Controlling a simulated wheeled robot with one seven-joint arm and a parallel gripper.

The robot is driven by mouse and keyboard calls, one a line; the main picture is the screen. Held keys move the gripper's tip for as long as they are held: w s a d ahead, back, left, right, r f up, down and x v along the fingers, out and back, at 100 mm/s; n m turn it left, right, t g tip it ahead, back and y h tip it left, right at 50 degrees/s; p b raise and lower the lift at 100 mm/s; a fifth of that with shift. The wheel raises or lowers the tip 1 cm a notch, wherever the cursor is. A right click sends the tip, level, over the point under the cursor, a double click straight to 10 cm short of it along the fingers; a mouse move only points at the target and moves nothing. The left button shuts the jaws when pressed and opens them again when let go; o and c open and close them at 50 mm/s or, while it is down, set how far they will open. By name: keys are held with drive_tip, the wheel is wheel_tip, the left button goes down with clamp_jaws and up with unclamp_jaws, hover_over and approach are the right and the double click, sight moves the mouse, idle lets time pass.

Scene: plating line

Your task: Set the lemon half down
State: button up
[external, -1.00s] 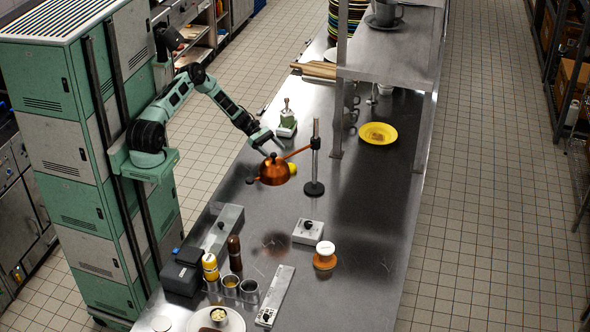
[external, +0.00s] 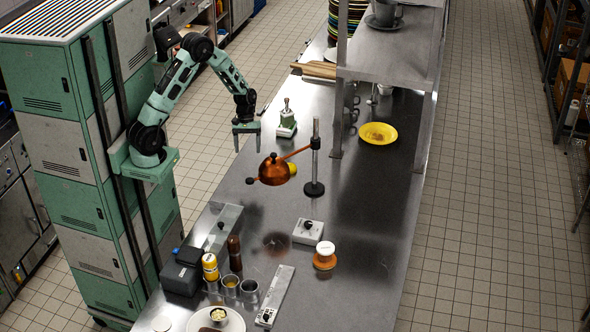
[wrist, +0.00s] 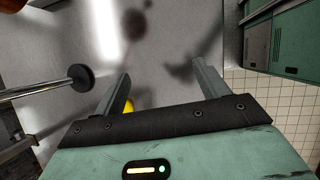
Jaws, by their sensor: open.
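The lemon half (external: 292,168) is a small yellow shape on the steel counter, partly hidden behind the copper dome of the lamp. In the wrist view a yellow bit of the lemon half (wrist: 129,105) shows beside the left finger, which hides part of it. My gripper (external: 246,143) is raised above the counter's left edge, apart from the lemon half, with its fingers pointing down. In the wrist view my gripper (wrist: 165,85) has its two fingers wide apart with nothing between them.
A copper lamp (external: 273,172) hangs from a stand (external: 315,165) close to the lemon half. A green-based device (external: 287,125) stands behind it. A yellow plate (external: 378,133) lies at the right by the shelf post. The counter's middle right is clear.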

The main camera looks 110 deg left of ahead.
drive_tip(key=s+d+r+m+g+y, duration=0.1)
drive_tip(key=s+d+r+m+y, duration=0.4)
drive_tip(key=s+d+r+m, duration=0.6)
wheel_tip(320, 180, up, 2)
drive_tip(key=shift+s+d+r+g, duration=0.15)
drive_tip(key=shift+s+r+g, duration=0.2)
drive_tip(key=shift+s, duration=0.3)
drive_tip(key=shift+f, duration=0.1)
